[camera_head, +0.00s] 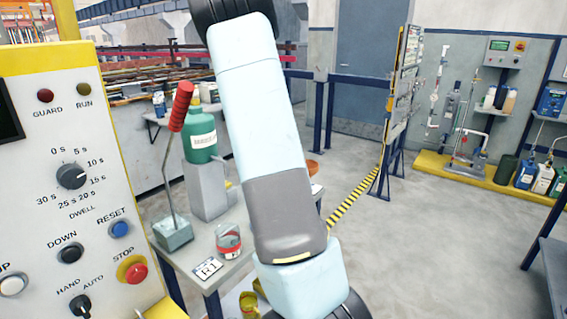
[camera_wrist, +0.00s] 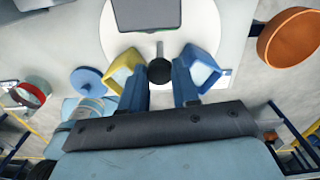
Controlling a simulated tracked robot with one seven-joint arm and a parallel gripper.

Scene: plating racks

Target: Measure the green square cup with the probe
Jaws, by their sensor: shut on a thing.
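In the wrist view, my gripper (camera_wrist: 160,82) has its two blue fingers on either side of a dark round knob (camera_wrist: 160,70), which looks like the top of the probe. They are shut on it. A yellow square cup (camera_wrist: 122,66) stands by the left finger and a blue square cup (camera_wrist: 207,60) by the right finger. I cannot make out a green square cup in either view; my gripper and arm hide part of the area. In the head view my arm covers the gripper.
A grey box (camera_wrist: 147,14) lies on a white round surface (camera_wrist: 112,40) ahead of the fingers. An orange bowl (camera_wrist: 290,38) is at the right. A red-rimmed jar (camera_head: 229,242) and a green bottle (camera_head: 200,138) stand left of my arm. A control panel (camera_head: 70,190) fills the left.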

